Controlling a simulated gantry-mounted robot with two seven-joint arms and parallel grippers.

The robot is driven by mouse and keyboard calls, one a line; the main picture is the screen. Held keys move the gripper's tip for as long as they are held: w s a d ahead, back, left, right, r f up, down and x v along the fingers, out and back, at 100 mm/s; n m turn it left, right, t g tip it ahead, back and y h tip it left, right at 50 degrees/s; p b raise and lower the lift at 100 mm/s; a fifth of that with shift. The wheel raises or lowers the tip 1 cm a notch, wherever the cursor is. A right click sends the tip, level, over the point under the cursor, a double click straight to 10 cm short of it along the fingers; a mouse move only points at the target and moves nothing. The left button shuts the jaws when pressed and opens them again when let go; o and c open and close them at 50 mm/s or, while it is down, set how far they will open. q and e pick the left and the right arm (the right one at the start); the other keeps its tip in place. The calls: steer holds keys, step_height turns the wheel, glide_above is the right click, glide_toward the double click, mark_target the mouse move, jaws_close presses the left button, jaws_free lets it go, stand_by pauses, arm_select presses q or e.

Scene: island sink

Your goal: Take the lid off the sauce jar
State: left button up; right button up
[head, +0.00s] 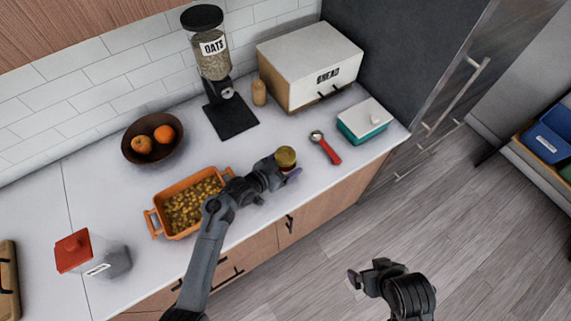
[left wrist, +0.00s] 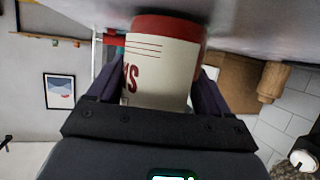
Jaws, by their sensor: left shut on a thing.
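The sauce jar (head: 286,163) stands near the front edge of the counter, with a yellowish lid (head: 286,155) on top and red below it. My left gripper (head: 286,171) is shut around the jar's body. In the left wrist view the jar's cream label (left wrist: 160,70) with red lettering sits between the two dark fingers, with a red band at the picture's top; the lid cannot be made out there. My right gripper (head: 366,279) is over the floor in front of the counter, away from the jar; its jaw opening is unclear.
An orange casserole dish (head: 157,222) of food stands left of the jar, under my left forearm. A red-handled utensil (head: 329,152) and a teal box (head: 362,130) lie to the right. The bread box (head: 305,65), oats dispenser (head: 212,60) and fruit bowl (head: 131,151) stand behind.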

mark_target(287, 159)
arm_select(q)
steer(key=shift+r, duration=0.55)
steer(key=r, duration=0.3)
steer(key=shift+s+d+r, duration=0.1)
steer(key=shift+d+r, duration=0.1)
steer(key=shift+r, duration=0.05)
steer(key=s+d+r, duration=0.6)
steer(key=s+d, duration=0.1)
steer(key=s, duration=0.1)
steer(key=shift+s+r, duration=0.3)
steer(key=shift+s, duration=0.05)
